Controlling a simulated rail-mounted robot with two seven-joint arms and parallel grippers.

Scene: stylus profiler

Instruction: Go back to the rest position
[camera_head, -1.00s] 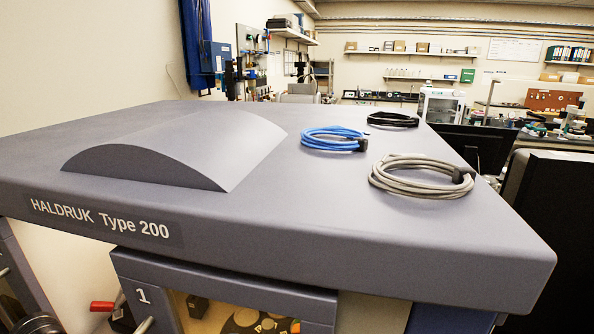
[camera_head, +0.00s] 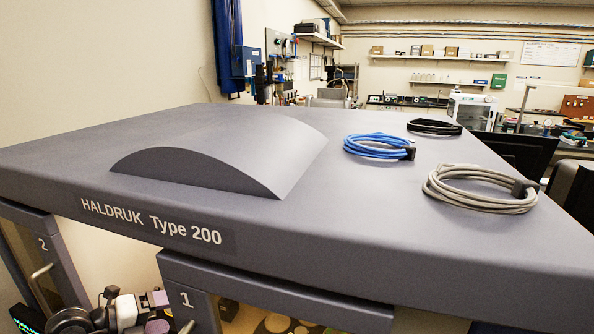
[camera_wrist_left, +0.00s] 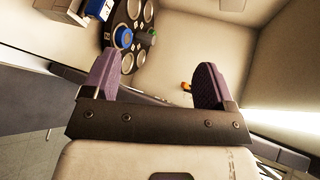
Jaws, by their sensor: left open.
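My left gripper (camera_head: 158,313) is at the lower left of the head view, in front of the grey machine (camera_head: 330,262) and near its door marked 1 (camera_head: 200,306). In the left wrist view its two purple fingers (camera_wrist_left: 156,80) stand wide apart with nothing between them. Beyond the fingers is a pale chamber interior (camera_wrist_left: 190,40) with a dark round plate (camera_wrist_left: 124,66) carrying several discs, a blue ring-like part (camera_wrist_left: 124,38) and a green part (camera_wrist_left: 116,58). Their distance from the fingers is hard to tell. My right gripper is not in view.
The machine's top carries a blue cable coil (camera_head: 378,147), a grey cable coil (camera_head: 470,205) and a black cable coil (camera_head: 434,127). A door marked 2 (camera_head: 50,262) is at the far left. A dark monitor (camera_head: 515,158) stands behind at the right.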

